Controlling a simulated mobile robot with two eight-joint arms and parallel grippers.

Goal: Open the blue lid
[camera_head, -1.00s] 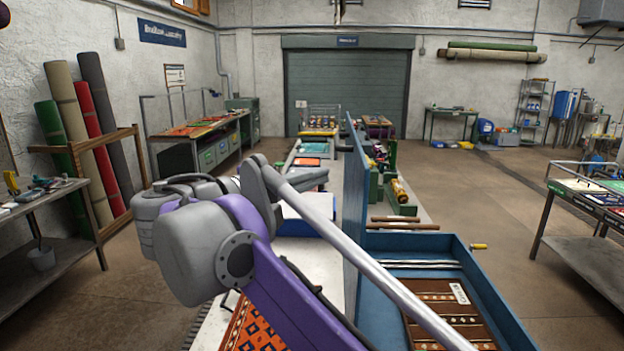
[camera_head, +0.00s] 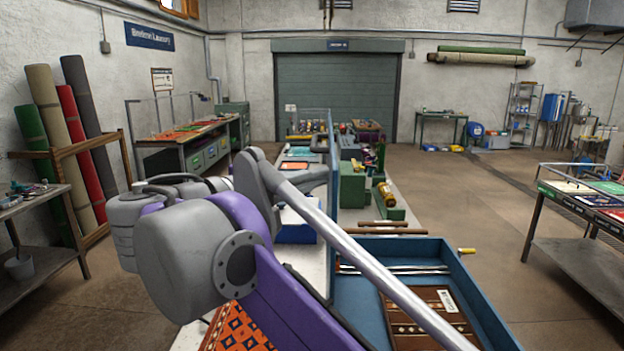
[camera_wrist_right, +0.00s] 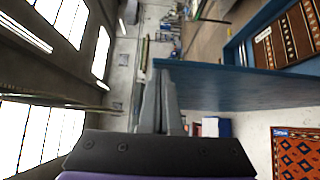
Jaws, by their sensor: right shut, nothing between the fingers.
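The blue lid (camera_head: 334,150) stands up along the left side of an open blue box (camera_head: 470,285), seen almost edge-on in the head view. In the right wrist view the lid (camera_wrist_right: 230,86) is a broad blue panel beside the fingers. My right gripper (camera_head: 318,178) is at the left side of the lid, partly hidden by my arm. Its grey fingers (camera_wrist_right: 160,88) are shut and empty, with the tips close to the lid's edge; I cannot tell whether they touch. My left gripper is out of view.
A brown patterned rug (camera_head: 430,312) lies in the box. An orange patterned rug (camera_head: 235,328) is on the left. Green blocks and rollers (camera_head: 385,195) stand behind the box. The floor to the right is open up to a side table (camera_head: 585,195).

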